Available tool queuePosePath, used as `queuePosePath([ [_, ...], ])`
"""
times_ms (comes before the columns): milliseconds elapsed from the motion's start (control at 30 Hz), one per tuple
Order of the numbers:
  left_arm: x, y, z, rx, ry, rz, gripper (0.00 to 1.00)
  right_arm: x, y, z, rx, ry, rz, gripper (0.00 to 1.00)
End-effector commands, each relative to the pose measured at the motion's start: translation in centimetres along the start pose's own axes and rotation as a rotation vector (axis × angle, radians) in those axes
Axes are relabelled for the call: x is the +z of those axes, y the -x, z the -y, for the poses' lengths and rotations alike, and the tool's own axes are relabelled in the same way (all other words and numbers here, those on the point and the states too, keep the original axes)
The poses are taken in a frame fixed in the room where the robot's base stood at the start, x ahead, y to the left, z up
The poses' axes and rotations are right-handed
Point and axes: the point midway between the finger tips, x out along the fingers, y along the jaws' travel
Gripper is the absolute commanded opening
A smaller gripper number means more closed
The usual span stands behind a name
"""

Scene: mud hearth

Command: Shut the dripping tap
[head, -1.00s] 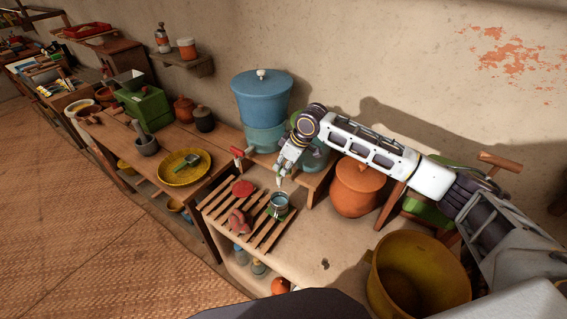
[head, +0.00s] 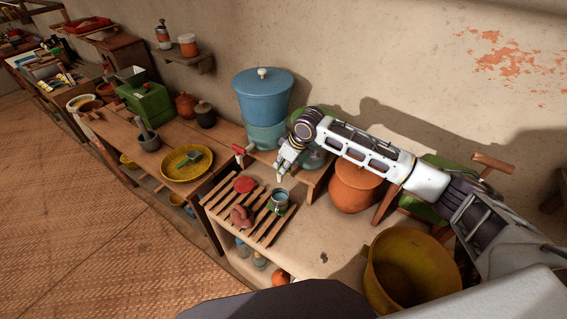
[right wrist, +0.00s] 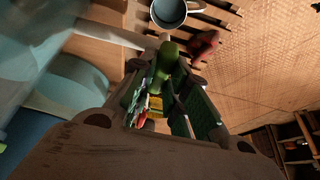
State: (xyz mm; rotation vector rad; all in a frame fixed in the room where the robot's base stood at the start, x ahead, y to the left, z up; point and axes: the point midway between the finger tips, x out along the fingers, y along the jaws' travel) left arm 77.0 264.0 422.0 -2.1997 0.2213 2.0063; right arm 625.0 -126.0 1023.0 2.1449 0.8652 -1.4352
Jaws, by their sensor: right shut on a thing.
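A blue lidded water vessel (head: 262,95) stands against the wall, with a red-handled tap (head: 240,150) at its lower left. A second, blue-green vessel (head: 318,152) stands to its right, mostly hidden by my right arm. My right gripper (head: 281,172) is in front of this second vessel. In the right wrist view, a green tap handle (right wrist: 164,62) shows between its fingers, and the gripper is shut on it. A metal cup (head: 280,199) stands on the slatted rack just below the gripper. Whether water drips is too small to tell. My left gripper is not in view.
A red disc (head: 244,184) and a reddish lump (head: 240,217) lie on the slatted rack (head: 222,198). An orange pot (head: 355,187) stands under my right arm. A large yellow pot (head: 400,270) is at the front right. The counter between the rack and yellow pot is mostly clear.

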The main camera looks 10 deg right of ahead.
Motion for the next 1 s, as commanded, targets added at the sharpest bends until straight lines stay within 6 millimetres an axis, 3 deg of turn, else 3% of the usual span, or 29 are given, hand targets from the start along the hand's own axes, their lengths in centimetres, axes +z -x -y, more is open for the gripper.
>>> queuePosePath([
  [33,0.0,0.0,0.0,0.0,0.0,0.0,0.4,-0.1,0.0,0.0,0.0,-0.002,-0.002,0.0],
  [67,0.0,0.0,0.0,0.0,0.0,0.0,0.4,-0.1,0.0,0.0,0.0,-0.002,-0.002,0.2],
  [200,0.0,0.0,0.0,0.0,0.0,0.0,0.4,-0.1,0.0,0.0,0.0,-0.001,-0.002,0.38],
  [667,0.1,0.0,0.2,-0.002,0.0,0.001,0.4,-0.1,0.4,0.0,0.0,-0.001,-0.002,0.38],
  [1000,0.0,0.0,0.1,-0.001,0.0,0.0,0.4,-0.1,3.8,-0.1,0.001,-0.001,-0.003,0.38],
])
